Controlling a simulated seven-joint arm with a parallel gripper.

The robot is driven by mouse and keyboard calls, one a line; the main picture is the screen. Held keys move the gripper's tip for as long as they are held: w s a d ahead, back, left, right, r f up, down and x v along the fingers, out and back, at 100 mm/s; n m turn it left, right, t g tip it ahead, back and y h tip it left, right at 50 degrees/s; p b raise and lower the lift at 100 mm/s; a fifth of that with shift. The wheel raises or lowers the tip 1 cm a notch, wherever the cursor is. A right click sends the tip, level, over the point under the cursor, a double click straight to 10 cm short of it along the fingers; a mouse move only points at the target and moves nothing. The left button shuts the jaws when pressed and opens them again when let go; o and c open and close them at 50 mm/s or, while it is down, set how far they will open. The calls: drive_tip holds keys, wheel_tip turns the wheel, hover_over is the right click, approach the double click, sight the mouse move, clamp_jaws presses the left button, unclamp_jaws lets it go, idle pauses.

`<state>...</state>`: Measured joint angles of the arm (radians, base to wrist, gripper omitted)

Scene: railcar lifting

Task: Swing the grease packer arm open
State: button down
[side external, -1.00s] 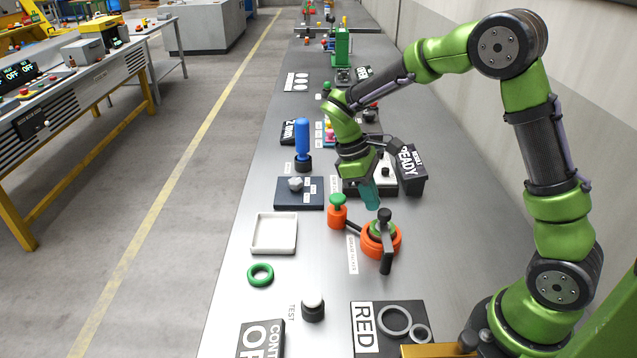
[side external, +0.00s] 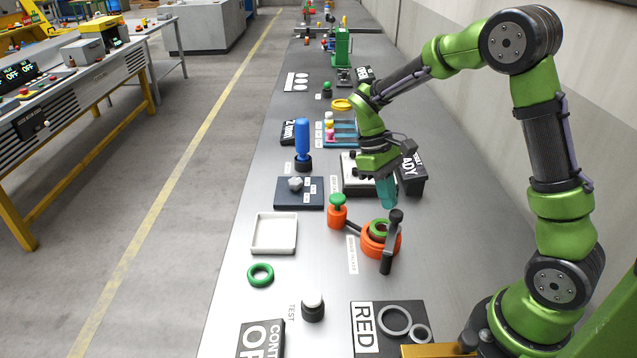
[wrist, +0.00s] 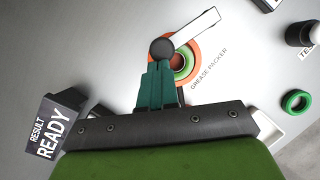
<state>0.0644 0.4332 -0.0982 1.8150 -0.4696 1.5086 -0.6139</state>
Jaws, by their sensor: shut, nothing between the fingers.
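The grease packer (side external: 369,246) is an orange round base with a green ring (side external: 379,228) in its middle, more of it uncovered now. Its dark arm (side external: 391,243) rises from a post at the front right of the base and ends in a black knob (side external: 396,214). In the wrist view the arm is a pale bar (wrist: 198,31) with the black knob (wrist: 162,48) at its near end. My gripper (side external: 388,204), with teal fingers, is shut and empty just behind the knob. In the wrist view the fingertips (wrist: 160,64) meet the knob's edge; I cannot tell whether they touch.
An orange post with a green knob (side external: 337,203) stands left of the packer. A READY display box (side external: 411,178) stands close behind my gripper. A white tray (side external: 274,233) and a green ring (side external: 261,274) lie to the left. The bench right of the packer is clear.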

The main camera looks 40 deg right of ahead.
drive_tip(key=s+d+m, duration=0.1)
drive_tip(key=m, duration=0.1)
drive_tip(key=s+m+y, duration=0.1)
drive_tip(key=shift+s+d+m+y, duration=0.3)
drive_tip(key=shift+s+d+m, duration=0.1)
drive_tip(key=s+m+t+y, duration=0.2)
drive_tip(key=s+m, duration=0.5)
drive_tip(key=m, duration=0.2)
drive_tip(key=shift+s+a+m+t+y, duration=0.15)
drive_tip(key=shift+s+m+t+y, duration=0.15)
drive_tip(key=shift+s, duration=0.1)
drive_tip(key=w+d+r, duration=0.3)
drive_tip(key=d+r, duration=0.3)
drive_tip(key=r, duration=0.3)
drive_tip(key=shift+w+d+r, duration=0.15)
drive_tip(key=shift+w+d, duration=0.2)
drive_tip(key=shift+w, duration=0.05)
